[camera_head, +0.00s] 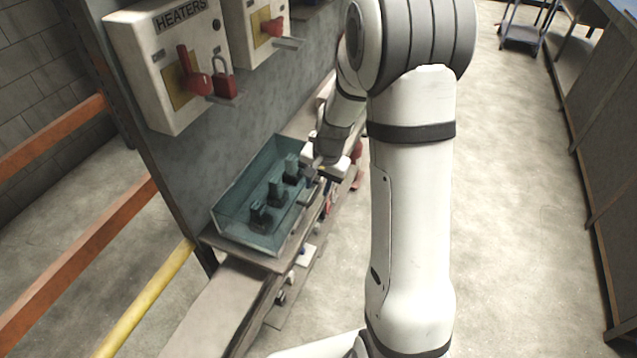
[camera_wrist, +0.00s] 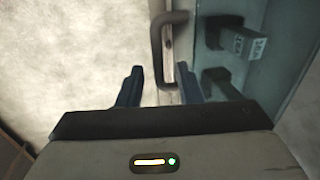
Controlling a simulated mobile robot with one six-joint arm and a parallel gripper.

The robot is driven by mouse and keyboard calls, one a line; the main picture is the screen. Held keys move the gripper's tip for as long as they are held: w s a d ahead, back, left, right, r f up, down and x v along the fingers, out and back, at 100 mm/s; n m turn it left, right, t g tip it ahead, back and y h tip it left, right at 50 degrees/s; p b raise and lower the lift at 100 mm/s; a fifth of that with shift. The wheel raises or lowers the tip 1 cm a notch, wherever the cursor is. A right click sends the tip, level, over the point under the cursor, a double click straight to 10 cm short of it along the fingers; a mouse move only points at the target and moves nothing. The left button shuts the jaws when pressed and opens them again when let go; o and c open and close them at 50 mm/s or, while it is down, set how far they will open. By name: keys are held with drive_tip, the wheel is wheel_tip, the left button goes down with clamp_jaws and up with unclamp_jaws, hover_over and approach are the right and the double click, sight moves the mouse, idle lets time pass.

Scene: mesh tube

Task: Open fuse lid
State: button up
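The fuse box has a see-through teal lid (camera_head: 242,188) that looks closed, with several dark fuses (camera_head: 274,192) visible inside. In the wrist view the lid (camera_wrist: 262,62) fills the right side, with two fuses (camera_wrist: 232,40) behind it. A dark bar handle (camera_wrist: 157,48) stands along the lid's near edge. My gripper (camera_wrist: 162,82) is open, its two dark fingers apart with the handle's lower end between or just beyond them. I cannot tell if they touch. In the head view my gripper (camera_head: 318,170) is at the box's right side, partly hidden by my arm.
Above the box, a panel carries the heaters switch box (camera_head: 165,60) with a red lever and padlock, and another switch box (camera_head: 262,30). A ledge (camera_head: 215,310) and a yellow rail (camera_head: 145,300) lie below left.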

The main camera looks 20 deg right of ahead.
clamp_jaws()
idle(0.4)
